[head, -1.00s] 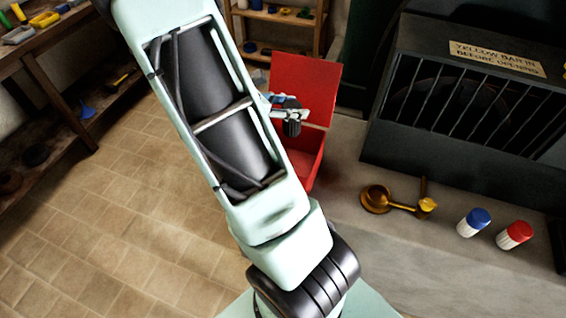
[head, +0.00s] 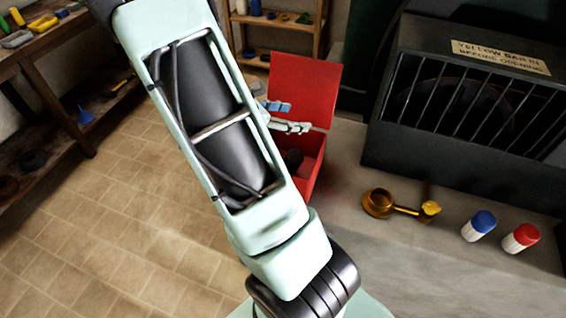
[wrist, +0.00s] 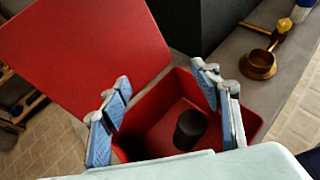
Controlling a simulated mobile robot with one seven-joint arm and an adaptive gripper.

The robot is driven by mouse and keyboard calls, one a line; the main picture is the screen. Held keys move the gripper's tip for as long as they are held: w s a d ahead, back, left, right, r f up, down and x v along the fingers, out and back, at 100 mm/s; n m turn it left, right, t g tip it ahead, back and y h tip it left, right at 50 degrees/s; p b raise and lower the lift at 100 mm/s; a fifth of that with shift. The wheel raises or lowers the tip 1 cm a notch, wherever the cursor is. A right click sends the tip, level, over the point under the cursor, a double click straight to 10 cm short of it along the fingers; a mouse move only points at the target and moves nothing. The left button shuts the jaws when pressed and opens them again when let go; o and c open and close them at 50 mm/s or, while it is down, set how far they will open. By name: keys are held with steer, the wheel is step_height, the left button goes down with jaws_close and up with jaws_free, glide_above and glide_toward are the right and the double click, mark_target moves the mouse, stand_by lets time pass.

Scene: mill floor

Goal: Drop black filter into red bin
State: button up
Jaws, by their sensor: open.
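The red bin (head: 316,165) stands with its lid (head: 305,90) raised at the back, left of the grey counter. In the wrist view the bin's open top shows below the raised red lid (wrist: 85,65). The black filter (wrist: 190,128), a dark cylinder, is inside the bin, apart from the fingers. It also shows as a dark shape in the bin in the head view (head: 294,158). My gripper (wrist: 165,110) is open and empty above the bin's mouth, with its blue-padded fingers wide apart. In the head view my gripper (head: 288,117) is partly hidden by my arm.
A brass cup with a handle (head: 378,203), a blue-capped bottle (head: 478,225) and a red-capped bottle (head: 521,238) stand on the counter (head: 350,235). A dark barred housing (head: 470,100) is at right. Shelves stand behind, and a workbench (head: 50,50) at left.

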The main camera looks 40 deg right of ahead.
steer(key=v, duration=1.2)
